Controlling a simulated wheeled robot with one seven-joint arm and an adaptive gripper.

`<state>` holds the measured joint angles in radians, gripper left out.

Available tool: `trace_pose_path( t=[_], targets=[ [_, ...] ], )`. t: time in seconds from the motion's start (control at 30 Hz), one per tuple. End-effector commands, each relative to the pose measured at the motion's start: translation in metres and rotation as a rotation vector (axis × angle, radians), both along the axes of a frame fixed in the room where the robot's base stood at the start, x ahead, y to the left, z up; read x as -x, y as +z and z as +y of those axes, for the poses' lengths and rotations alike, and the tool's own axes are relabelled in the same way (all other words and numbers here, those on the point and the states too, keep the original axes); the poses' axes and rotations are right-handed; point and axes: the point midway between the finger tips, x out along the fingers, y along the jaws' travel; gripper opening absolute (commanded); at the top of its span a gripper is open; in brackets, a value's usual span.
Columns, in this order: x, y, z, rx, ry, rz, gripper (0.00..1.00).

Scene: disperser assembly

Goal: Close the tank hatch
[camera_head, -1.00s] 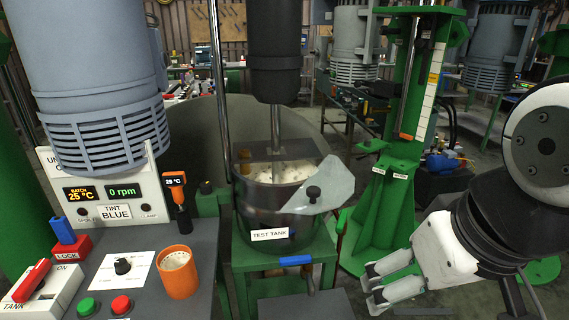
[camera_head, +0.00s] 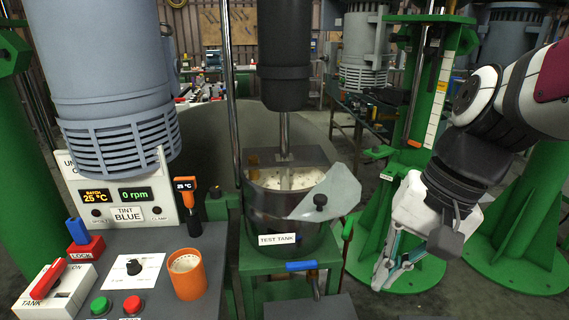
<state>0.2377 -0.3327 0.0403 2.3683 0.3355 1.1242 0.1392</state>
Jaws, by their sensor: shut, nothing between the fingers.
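The test tank (camera_head: 285,228) is a dark round vessel on a green stand in the middle of the head view. A pale liquid shows inside it, and a shaft goes down into it. The hatch (camera_head: 333,203) is a clear pale panel with a black knob (camera_head: 320,201) at the tank's right front rim. It sticks out past the rim, and part of the tank opening is uncovered. My gripper (camera_head: 383,282) is shut and empty, pointing down to the lower right of the tank, apart from the hatch and knob.
A control panel (camera_head: 133,297) with switches, buttons and an orange cup (camera_head: 183,275) stands at the left. A blue-handled lever (camera_head: 301,266) sits below the tank front. A green column (camera_head: 427,110) rises behind my gripper.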

Motion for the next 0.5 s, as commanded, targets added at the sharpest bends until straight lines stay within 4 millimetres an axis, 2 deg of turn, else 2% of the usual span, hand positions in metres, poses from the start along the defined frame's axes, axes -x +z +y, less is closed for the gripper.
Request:
trace_pose_path(
  t=[0.27, 0.5],
  targets=[
    [-0.053, -0.003, -0.002, -0.329, -0.343, 0.252, 0.00],
    [-0.106, -0.010, -0.025, -0.643, -0.631, 0.434, 0.00]
  ],
)
